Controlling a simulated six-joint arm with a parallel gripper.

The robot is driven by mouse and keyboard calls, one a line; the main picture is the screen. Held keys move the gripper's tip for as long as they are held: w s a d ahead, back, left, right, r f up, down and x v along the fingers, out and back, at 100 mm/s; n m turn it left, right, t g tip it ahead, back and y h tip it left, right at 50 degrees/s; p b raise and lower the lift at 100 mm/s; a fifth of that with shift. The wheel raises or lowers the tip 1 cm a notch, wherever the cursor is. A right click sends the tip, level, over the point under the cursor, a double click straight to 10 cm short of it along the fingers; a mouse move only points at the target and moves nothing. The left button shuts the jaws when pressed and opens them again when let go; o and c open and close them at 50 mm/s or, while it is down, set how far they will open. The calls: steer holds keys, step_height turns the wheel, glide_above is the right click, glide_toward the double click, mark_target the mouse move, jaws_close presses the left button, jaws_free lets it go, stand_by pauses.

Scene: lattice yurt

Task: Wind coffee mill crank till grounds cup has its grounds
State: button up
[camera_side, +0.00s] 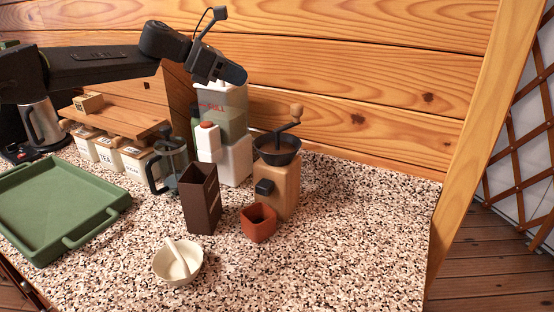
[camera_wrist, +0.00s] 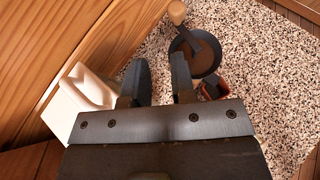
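The coffee mill (camera_side: 283,188) is a wooden block with a dark bowl-shaped hopper (camera_side: 275,157) on top. Its crank rises to a wooden knob (camera_side: 296,110); in the wrist view the knob (camera_wrist: 177,12) is at the top and the hopper (camera_wrist: 208,60), brown inside, is below it. The red-brown grounds cup (camera_side: 259,226) stands at the mill's front; what it holds cannot be made out. It shows partly behind my gripper in the wrist view (camera_wrist: 222,86). My gripper (camera_side: 238,74) is above and left of the crank, apart from it. Its fingers (camera_wrist: 160,75) are open and empty.
A dark brown open box (camera_side: 202,205) stands left of the cup. White and green containers (camera_side: 236,160) stand behind, near the plank wall. A French press (camera_side: 170,165), a bowl with a pestle (camera_side: 180,272) and a green tray (camera_side: 55,205) are further left. The right counter is clear.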

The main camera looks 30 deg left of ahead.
steer(key=o, duration=0.6)
steer(key=d+r+n+t+y, duration=0.1)
steer(key=d+n+t, duration=0.2)
steer(key=d, duration=0.5)
steer(key=shift+d+t+y, duration=0.25)
steer(key=shift+t+y, duration=0.15)
steer(key=shift+t, duration=0.1)
steer(key=n+t+y, duration=0.1)
steer(key=n+y, duration=0.4)
steer(key=y, duration=0.1)
glide_toward(294, 107)
steer(key=shift+n, duration=0.3)
steer(key=x, duration=1.1)
steer(key=shift+w, duration=0.15)
steer(key=shift+c, duration=0.4)
jaws_close()
